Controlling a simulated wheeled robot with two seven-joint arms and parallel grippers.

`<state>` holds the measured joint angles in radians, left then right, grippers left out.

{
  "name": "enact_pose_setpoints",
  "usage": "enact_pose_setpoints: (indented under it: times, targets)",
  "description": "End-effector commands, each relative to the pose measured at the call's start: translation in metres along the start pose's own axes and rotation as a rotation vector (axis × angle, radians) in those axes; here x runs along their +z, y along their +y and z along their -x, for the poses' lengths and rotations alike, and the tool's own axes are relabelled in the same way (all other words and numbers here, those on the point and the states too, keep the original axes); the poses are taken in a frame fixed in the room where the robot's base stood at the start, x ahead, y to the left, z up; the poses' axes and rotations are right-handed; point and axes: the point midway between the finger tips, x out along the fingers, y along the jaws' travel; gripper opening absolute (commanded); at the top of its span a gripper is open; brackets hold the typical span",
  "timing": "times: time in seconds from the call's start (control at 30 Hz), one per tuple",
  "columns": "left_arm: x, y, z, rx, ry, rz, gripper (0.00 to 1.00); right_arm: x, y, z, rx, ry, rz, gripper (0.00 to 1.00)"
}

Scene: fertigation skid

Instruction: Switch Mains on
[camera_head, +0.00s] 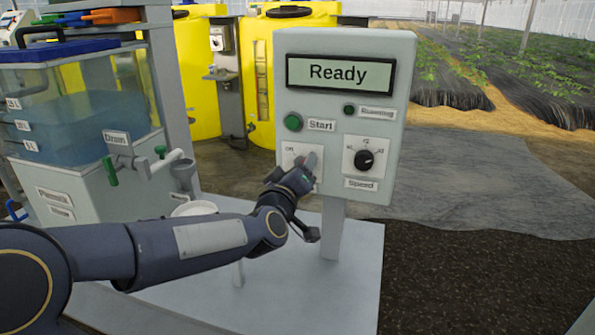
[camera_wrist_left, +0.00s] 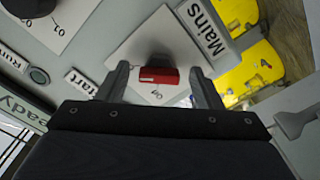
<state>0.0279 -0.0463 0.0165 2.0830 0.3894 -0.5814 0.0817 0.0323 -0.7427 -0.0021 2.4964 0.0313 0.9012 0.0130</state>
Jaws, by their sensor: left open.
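The Mains switch is on the front of a grey control box (camera_head: 400,150). In the left wrist view its red handle (camera_wrist_left: 158,74) stands on a white plate (camera_wrist_left: 140,50), beside the "Mains" label (camera_wrist_left: 203,27). In the head view the plate (camera_head: 289,159) is partly covered by my left gripper (camera_head: 306,163), and the handle is hidden. My left gripper (camera_wrist_left: 162,80) is open, with one finger on each side of the red handle. I cannot tell whether the fingers touch it.
The box also has a "Ready" display (camera_head: 339,74), a green Start button (camera_head: 293,122), a Running lamp (camera_head: 349,109) and a Speed knob (camera_head: 364,160). A tank of blue liquid (camera_head: 80,117) with a drain valve stands left. Yellow tanks (camera_head: 292,45) stand behind.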

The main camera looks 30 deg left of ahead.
Motion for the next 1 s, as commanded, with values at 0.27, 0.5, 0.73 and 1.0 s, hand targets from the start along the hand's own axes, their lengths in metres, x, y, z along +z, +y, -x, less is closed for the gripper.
enact_pose_setpoints:
  times: [0.27,0.5,0.73,1.0]
  targets:
    - [-0.002,0.002,0.018,0.002,0.001,0.002,0.6,-0.002,-0.001,0.003,0.0,0.0,0.0,0.57]
    - [-0.002,0.001,0.06,0.001,0.001,0.0,0.6,-0.004,-0.004,0.009,0.0,0.0,0.0,0.57]
    - [0.0,0.0,0.078,0.0,0.0,0.001,0.6,-0.005,-0.005,0.011,0.0,0.0,0.0,0.57]
    - [0.0,0.0,0.078,0.0,0.0,0.0,0.6,-0.005,-0.005,0.011,0.0,0.0,0.0,0.57]
